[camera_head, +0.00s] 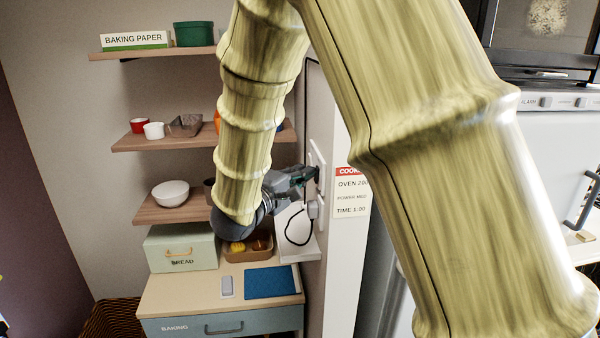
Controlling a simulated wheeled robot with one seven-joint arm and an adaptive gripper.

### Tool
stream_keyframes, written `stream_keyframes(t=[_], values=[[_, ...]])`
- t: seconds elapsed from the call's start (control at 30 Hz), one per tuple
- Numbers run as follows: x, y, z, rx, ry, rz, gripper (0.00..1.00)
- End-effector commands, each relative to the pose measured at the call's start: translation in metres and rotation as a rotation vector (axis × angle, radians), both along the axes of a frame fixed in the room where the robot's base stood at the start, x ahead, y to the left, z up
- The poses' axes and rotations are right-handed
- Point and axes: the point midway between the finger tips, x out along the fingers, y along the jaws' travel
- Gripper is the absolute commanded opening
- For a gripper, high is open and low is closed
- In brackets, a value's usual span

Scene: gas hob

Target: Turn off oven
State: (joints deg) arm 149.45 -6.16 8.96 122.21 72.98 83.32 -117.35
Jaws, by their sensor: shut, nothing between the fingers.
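My gripper (314,173) is shut and empty, at the side panel left of the white sign. Its tips are close to a white wall plate (317,160); I cannot tell whether they touch it. A white plug-like piece (315,209) sits just below, with a dark cord (289,232) looping down beside it. A dark appliance (545,38) with a glass front, perhaps the oven, stands at the upper right. A control strip (550,102) with small labelled buttons, one reading ALARM, runs below it. My arm covers much of the middle.
A cooking sign (351,195) lists oven, power and time. Shelves (160,140) with bowls line the left wall. Below, a counter (190,291) holds a BREAD box (181,248), a basket (240,255) and a blue mat (270,283). A dark handle (581,205) is at the right.

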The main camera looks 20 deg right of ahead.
Motion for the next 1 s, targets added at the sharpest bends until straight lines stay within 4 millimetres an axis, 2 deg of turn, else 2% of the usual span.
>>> stream_keyframes(t=[0.23, 0.43, 0.8, 1.0], values=[[0.001, 0.009, 0.003, -0.001, 0.0, -0.002, 0.0], [0.005, 0.035, 0.006, -0.001, -0.003, -0.008, 0.0], [-0.03, 0.092, 0.009, -0.001, -0.003, -0.011, 0.0], [-0.04, 0.112, 0.012, -0.001, -0.002, -0.011, 0.0]])
